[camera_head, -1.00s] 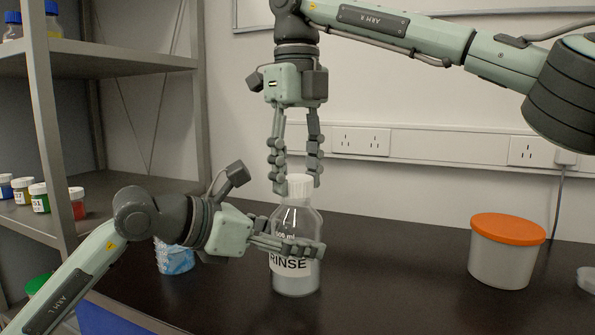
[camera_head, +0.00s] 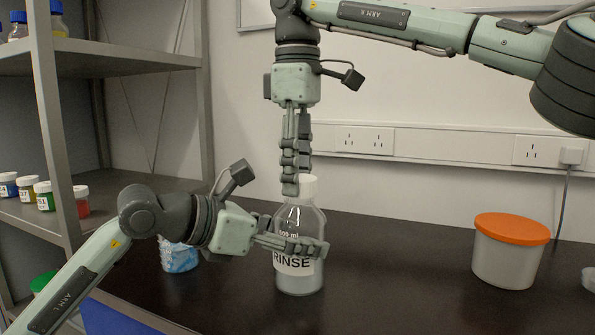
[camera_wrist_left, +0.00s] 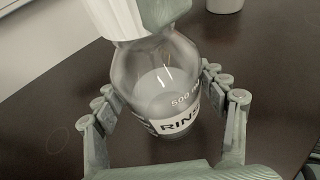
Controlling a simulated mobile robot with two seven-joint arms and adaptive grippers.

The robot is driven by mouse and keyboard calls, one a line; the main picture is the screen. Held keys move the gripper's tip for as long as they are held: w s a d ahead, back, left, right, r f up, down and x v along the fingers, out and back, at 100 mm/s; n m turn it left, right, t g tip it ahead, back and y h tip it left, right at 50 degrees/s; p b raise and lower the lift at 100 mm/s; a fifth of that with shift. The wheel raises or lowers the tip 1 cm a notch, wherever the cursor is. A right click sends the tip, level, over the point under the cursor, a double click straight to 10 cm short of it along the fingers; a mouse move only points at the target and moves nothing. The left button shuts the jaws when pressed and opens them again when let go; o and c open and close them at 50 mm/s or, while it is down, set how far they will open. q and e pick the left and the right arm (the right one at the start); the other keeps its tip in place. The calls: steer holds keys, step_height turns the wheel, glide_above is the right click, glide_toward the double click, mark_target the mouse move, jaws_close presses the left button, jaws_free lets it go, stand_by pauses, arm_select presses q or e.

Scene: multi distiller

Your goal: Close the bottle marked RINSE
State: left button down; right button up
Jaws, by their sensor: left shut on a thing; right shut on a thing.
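The clear bottle marked RINSE (camera_head: 300,273) stands upright on the dark bench, with a pale content low inside. It also shows in the left wrist view (camera_wrist_left: 160,85). A white cap (camera_head: 308,186) sits on its neck. My left gripper (camera_head: 300,246) is shut around the bottle's body from the left, just above the label, one finger on each side in the left wrist view. My right gripper (camera_head: 293,186) points straight down from above and is shut on the cap; its fingers hide part of the cap. Whether the cap is fully seated I cannot tell.
A white tub with an orange lid (camera_head: 511,229) stands at the right. A blue-patterned container (camera_head: 178,256) stands behind my left arm. A shelf (camera_head: 125,190) with small coloured-label jars is at the left. The bench between bottle and tub is clear.

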steer(key=shift+m, duration=0.4)
steer(key=o, duration=0.9)
step_height(320, 180, up, 8)
steer(key=shift+f, duration=0.2)
arm_select(q)
steer(key=shift+c, duration=0.5)
jaws_free()
